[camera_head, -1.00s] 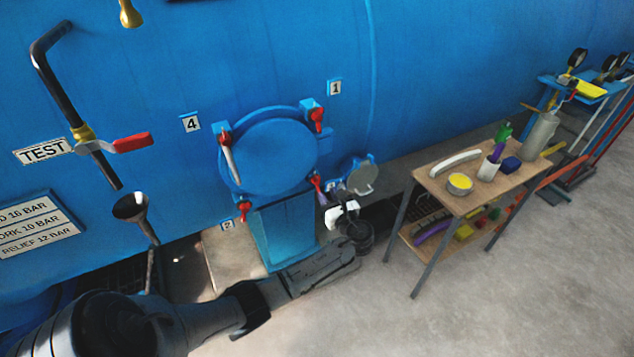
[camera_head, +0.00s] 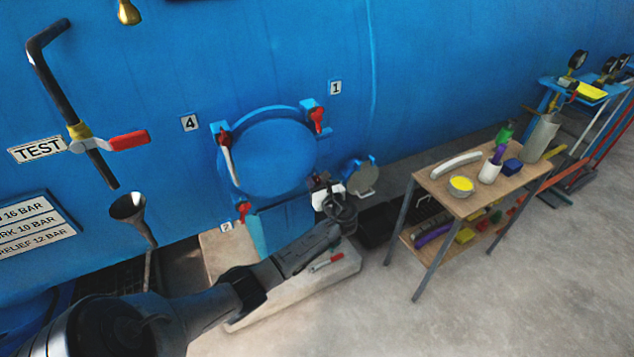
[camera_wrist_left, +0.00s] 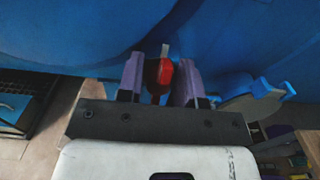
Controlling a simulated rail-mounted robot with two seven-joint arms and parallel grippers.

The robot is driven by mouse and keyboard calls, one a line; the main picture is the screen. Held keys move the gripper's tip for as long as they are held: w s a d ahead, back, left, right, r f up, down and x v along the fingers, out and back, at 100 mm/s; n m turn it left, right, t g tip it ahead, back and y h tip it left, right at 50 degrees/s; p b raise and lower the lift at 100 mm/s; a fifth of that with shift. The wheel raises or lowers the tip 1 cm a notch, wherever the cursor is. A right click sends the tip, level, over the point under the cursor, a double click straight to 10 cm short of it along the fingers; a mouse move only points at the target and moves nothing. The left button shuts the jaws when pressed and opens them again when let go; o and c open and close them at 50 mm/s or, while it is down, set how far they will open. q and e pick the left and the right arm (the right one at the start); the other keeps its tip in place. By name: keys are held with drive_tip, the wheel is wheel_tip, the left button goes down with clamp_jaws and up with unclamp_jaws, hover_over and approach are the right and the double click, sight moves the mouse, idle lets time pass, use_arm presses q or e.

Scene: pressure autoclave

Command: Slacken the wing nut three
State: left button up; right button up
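The round blue door (camera_head: 268,155) has red wing nuts at its corners. Plates 1 (camera_head: 335,88), 4 (camera_head: 190,122) and 2 (camera_head: 227,227) show; no plate 3 is visible. The lower-right wing nut, which fits number three, is mostly hidden by my left gripper (camera_head: 324,184) in the head view. In the left wrist view, this red wing nut (camera_wrist_left: 165,72) sits between the two purple fingers of my left gripper (camera_wrist_left: 160,80). The fingers are apart, with a narrow gap beside the nut; contact is not clear. My right gripper is not in view.
A small open round hatch (camera_head: 361,178) is just right of my left gripper. A wooden bench (camera_head: 448,197) with pots and tools stands further right. Floor at lower right is clear.

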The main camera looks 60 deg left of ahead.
use_arm(q)
clamp_jaws()
